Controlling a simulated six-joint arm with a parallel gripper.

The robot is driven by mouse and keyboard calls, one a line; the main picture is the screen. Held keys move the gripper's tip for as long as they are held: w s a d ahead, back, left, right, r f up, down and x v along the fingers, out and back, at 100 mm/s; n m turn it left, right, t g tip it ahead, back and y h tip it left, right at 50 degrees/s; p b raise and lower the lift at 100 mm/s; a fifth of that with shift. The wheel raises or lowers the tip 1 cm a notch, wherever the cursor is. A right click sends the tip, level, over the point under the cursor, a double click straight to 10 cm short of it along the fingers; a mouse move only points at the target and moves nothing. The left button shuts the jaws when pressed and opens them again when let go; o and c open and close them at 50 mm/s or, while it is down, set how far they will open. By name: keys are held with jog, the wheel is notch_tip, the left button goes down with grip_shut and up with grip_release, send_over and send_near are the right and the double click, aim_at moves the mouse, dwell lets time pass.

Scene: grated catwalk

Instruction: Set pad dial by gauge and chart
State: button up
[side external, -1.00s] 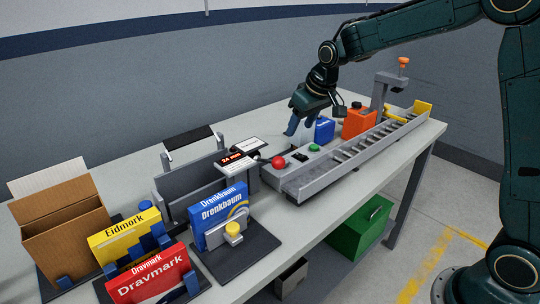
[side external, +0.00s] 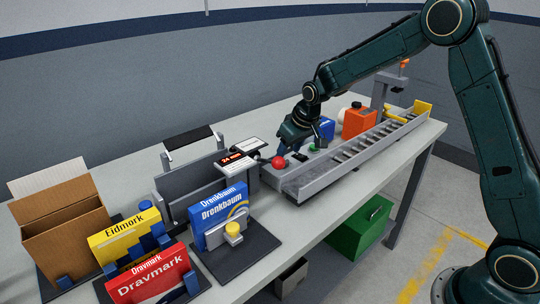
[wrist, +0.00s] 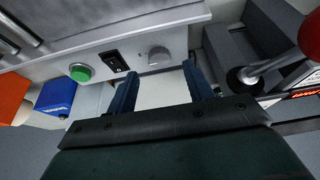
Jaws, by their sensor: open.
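A grey round dial (wrist: 158,56) sits on the side panel of the conveyor, right of a black switch (wrist: 117,61) and a green button (wrist: 81,72). My gripper (wrist: 160,70) is open, its two blue fingers spread below the dial, which lies just beyond the gap between the tips; contact cannot be told. In the side view my gripper (side external: 283,148) is low beside the conveyor's near end and hides the dial. A gauge display (side external: 235,162) shows red digits, seemingly "24 mm". A white card (side external: 253,144), possibly the chart, is behind it; its print is unreadable.
A red ball knob (side external: 279,162) stands close to my gripper, on a lever (wrist: 250,78) at right in the wrist view. A blue box (side external: 325,128) and an orange canister (side external: 358,121) stand behind the conveyor (side external: 330,165). Several product boxes occupy the table's left part.

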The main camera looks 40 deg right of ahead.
aim_at(287, 160)
jog(key=shift+x, duration=1.85)
jog(key=shift+c, duration=0.4)
jog(key=c, duration=0.9)
jog(key=shift+n, duration=0.4)
jog(key=n, duration=0.1)
jog(key=n+y, duration=0.1)
jog(key=n, duration=0.2)
jog(key=shift+d+y, duration=0.25)
jog(key=shift+y, duration=0.15)
jog(key=shift+w+n+g+y, duration=0.1)
jog(key=shift+n+g+y, duration=0.2)
jog(key=shift+n, duration=0.7)
jog(key=shift+w+n+g+y, duration=0.15)
jog(key=shift+n+y, duration=0.25)
jog(key=shift+n, duration=0.6)
jog(key=shift+s, duration=0.1)
